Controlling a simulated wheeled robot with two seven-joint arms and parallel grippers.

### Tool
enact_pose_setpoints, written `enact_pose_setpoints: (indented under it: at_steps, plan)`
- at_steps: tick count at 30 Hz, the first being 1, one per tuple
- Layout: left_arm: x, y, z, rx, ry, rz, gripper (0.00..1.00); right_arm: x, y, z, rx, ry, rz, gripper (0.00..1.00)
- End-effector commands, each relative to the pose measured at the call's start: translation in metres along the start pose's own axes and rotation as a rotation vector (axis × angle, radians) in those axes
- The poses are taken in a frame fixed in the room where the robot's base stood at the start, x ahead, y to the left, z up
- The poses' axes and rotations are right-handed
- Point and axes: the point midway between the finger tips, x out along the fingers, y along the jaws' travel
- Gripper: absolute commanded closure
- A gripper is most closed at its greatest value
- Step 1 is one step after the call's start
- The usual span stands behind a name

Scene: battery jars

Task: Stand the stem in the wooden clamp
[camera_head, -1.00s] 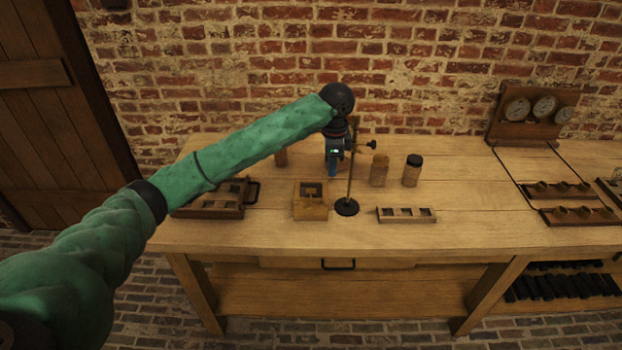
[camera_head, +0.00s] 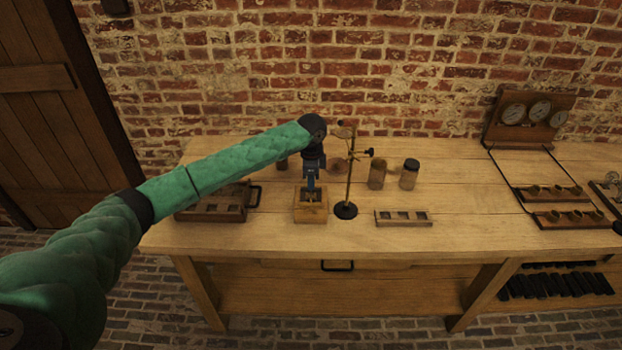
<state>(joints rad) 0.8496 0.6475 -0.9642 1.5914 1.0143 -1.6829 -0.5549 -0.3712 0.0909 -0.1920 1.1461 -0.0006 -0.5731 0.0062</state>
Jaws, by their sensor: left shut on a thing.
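The wooden clamp, a small square block with a dark opening in its top (camera_head: 310,214), stands on the workbench left of the thin stand. My left gripper (camera_head: 310,188) points down directly over the clamp's opening, its fingers close together. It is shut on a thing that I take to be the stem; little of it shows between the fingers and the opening. I cannot tell whether its lower end is inside the clamp or just above it. My right gripper is not in view.
A brass rod stand (camera_head: 347,210) with a black base is close right of the clamp. Jars (camera_head: 377,175) and a dark-lidded jar (camera_head: 409,175) stand behind a slotted wooden rack (camera_head: 403,218). The bench front is clear.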

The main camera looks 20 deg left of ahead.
Motion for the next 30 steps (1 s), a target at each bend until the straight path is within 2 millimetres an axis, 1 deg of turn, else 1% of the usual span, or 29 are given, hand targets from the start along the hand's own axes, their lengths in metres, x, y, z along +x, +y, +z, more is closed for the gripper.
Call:
enact_pose_setpoints:
  at_steps: [3,12,13,15,16,26,29,30]
  plan:
    - [0.004,0.0,0.0,0.0,0.0,0.0,1.0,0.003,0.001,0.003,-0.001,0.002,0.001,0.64]
    - [0.005,0.0,0.0,0.0,0.0,0.0,1.0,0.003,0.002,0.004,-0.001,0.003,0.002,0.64]
    - [0.005,0.0,0.0,0.0,0.0,0.0,0.87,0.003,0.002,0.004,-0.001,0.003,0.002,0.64]
    - [0.005,0.0,0.0,0.0,0.0,0.0,0.73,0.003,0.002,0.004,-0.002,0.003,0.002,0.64]
    - [0.005,0.0,0.0,0.0,0.0,0.0,0.71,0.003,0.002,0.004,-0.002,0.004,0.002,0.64]
    - [0.003,0.0,0.0,0.0,0.0,-0.001,0.71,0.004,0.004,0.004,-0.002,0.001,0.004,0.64]
    - [-0.002,0.0,0.0,0.001,0.001,-0.001,0.71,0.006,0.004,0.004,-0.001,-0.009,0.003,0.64]
    - [-0.006,0.0,0.0,0.001,0.001,-0.001,0.71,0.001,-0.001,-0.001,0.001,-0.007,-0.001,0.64]
